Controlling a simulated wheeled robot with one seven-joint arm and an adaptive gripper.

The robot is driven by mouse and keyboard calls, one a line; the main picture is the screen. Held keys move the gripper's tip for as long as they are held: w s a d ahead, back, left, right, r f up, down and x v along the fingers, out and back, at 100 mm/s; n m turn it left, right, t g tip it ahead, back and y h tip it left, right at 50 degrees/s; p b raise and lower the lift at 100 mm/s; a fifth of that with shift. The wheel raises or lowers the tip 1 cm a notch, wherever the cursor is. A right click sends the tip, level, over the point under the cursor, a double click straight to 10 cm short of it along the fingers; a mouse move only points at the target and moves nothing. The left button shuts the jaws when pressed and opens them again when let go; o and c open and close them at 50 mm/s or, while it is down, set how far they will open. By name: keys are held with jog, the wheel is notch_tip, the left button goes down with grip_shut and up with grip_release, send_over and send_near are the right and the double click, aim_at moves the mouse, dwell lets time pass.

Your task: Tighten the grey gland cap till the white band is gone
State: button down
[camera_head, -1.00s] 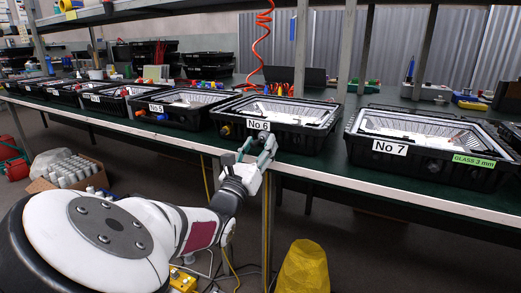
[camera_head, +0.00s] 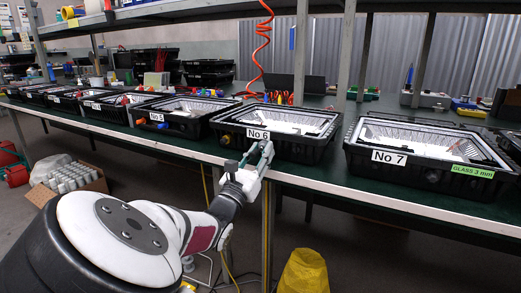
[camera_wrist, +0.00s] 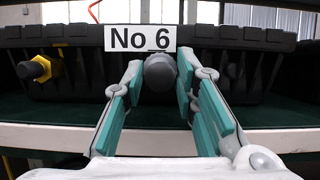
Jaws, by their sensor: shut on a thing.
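The grey gland cap (camera_wrist: 160,72) sits on the front of the black No 6 housing (camera_wrist: 75,85), just under its white label. My gripper (camera_wrist: 158,72) has its teal fingers on both sides of the cap and is shut on it. In the head view my gripper (camera_head: 257,152) is at the front wall of the No 6 housing (camera_head: 310,150), below the label, and hides the cap there. I cannot make out a white band in the wrist view; the cap's far side is hidden.
An orange-yellow gland (camera_wrist: 38,68) sticks out of the same housing to the left. The No 5 housing (camera_head: 185,127) and No 7 housing (camera_head: 350,160) stand either side. The green bench (camera_head: 320,172) has a pale front edge. A yellow bag (camera_head: 302,272) is on the floor below.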

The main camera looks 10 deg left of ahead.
jog(key=shift+m+g+h+p, duration=0.35)
jog(key=shift+m+h, duration=0.15)
jog(key=shift+m, duration=0.8)
jog(key=c, duration=1.3)
grip_release()
jog(key=shift+a, duration=0.1)
jog(key=v, duration=1.2)
jog(key=shift+f, duration=0.1)
